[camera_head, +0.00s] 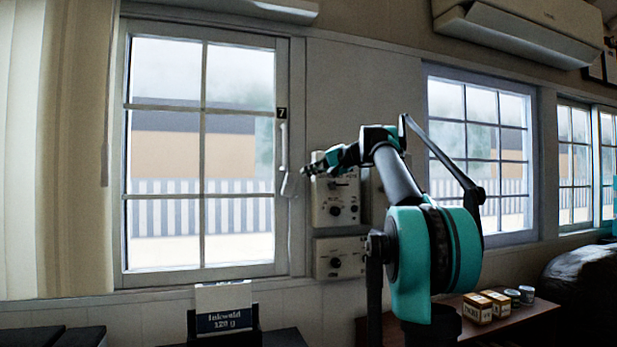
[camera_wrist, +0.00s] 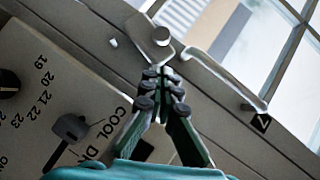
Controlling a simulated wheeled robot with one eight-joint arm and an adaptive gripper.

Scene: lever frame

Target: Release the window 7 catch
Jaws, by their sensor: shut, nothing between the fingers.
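Window 7 (camera_head: 203,150) is the large white-framed window at the left, with a black "7" tag (camera_head: 282,112) on its right stile. Its catch (camera_head: 284,150) is a pale, slim handle running down below the tag, with a plate at its lower end. In the wrist view the catch handle (camera_wrist: 225,79) runs slantwise from near a plate with a round knob (camera_wrist: 162,37) towards the tag (camera_wrist: 261,121). My gripper (camera_head: 307,170) is shut and empty, just right of the catch's lower end. In the wrist view the fingertips (camera_wrist: 163,73) lie just below the knob; contact is unclear.
Wall control boxes with dials (camera_head: 335,200) sit close behind and below my gripper; the upper panel (camera_wrist: 60,100) fills the left of the wrist view. A curtain (camera_head: 55,150) hangs at far left. A table (camera_head: 510,318) with small boxes and cans stands at lower right.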

